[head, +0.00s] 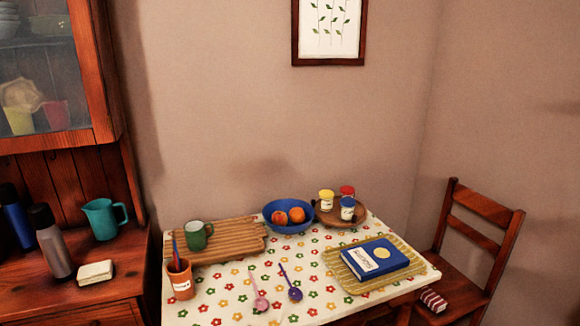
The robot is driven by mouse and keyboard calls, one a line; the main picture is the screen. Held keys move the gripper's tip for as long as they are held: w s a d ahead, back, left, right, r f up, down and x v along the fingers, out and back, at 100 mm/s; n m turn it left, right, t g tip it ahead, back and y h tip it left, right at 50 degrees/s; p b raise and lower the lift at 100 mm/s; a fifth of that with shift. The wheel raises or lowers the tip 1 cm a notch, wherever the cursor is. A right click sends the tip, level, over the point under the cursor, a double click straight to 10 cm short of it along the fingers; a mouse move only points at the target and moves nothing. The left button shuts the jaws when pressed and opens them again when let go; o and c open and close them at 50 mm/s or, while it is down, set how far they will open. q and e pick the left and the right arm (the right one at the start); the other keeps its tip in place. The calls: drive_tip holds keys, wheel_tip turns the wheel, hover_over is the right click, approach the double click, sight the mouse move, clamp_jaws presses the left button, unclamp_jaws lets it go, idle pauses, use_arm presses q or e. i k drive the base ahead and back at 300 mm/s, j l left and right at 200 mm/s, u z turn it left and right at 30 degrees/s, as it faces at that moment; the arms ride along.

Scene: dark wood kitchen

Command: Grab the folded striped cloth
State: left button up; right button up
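The folded striped cloth (433,300) is small, red with light stripes. It lies on the seat of the wooden chair (465,285) at the right, near the seat's left side and low in the head view. The cloth looks unobstructed. Neither of my grippers is in the head view.
A table with a flowered cloth (220,302) stands left of the chair. It holds a blue book (385,257) on a woven mat, a blue fruit bowl (270,217), jars on a round tray, a green mug (196,236) and spoons. A wooden cabinet (100,290) stands at the left.

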sight(434, 302)
drive_tip(key=i+l+u, duration=0.1)
drive_tip(key=l, duration=0.4)
drive_tip(key=i+l+u, duration=0.1)
drive_tip(key=l, duration=0.45)
drive_tip(key=i+l, duration=0.25)
drive_tip(key=l, duration=0.3)
drive_tip(key=i+l+u, duration=0.15)
drive_tip(key=l, duration=0.35)
drive_tip(key=l+u, duration=0.1)
drive_tip(key=l, duration=0.45)
drive_tip(key=i, duration=0.5)
